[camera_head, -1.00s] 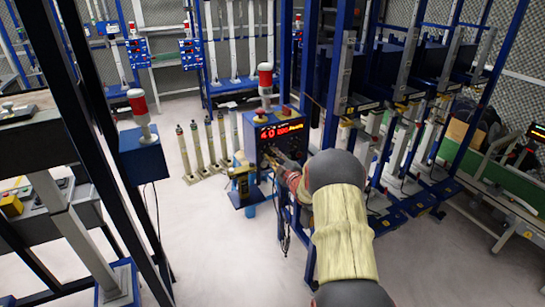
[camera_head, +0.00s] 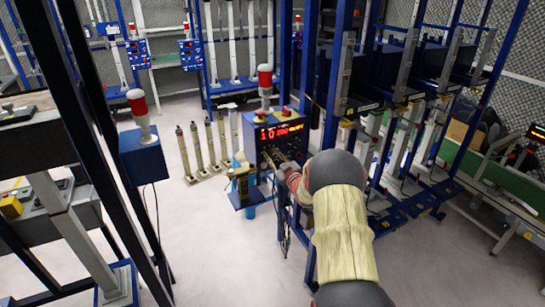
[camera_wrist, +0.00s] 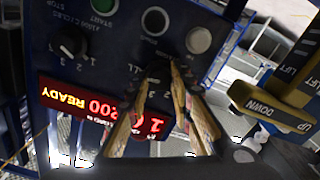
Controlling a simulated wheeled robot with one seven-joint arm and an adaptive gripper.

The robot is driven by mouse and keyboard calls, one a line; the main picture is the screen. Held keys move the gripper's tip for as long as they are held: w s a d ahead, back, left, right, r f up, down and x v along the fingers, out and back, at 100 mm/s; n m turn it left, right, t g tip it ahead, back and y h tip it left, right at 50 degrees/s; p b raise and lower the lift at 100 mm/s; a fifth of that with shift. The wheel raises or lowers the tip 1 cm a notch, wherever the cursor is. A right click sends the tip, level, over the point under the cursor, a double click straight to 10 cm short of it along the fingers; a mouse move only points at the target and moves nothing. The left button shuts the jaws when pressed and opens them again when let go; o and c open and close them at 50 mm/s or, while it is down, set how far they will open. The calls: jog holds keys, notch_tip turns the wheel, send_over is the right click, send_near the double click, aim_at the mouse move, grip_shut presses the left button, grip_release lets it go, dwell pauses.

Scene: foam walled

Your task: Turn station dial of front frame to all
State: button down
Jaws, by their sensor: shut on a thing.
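The blue control box (camera_head: 256,150) of the front frame stands at the middle in the head view, with a lit red display (camera_head: 280,131). In the wrist view its panel shows upside down, and the display (camera_wrist: 95,108) reads READY. The black station dial (camera_wrist: 157,73) sits between my gripper's fingers, with number marks and a partly covered label around it. My gripper (camera_wrist: 158,88) is shut on this dial; the fingers hide part of it, so its exact pointing is unclear. In the head view my gripper (camera_head: 270,157) is at the panel front, small and partly hidden by my arm.
Another black dial (camera_wrist: 69,44), a green button (camera_wrist: 104,5) and round buttons share the panel. A yellow lever block (camera_wrist: 270,105) marked UP and DOWN juts out beside it. A red-topped lamp (camera_head: 265,78) stands on the box. Blue frame posts rise close by.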

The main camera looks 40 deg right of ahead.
dwell(0.3)
jog(key=c, duration=1.6)
grip_release()
jog(key=shift+c, duration=0.2)
jog(key=shift+o, duration=0.4)
jog(key=v, duration=1.2)
jog(key=shift+d+f, duration=0.1)
jog(key=shift+f, duration=0.1)
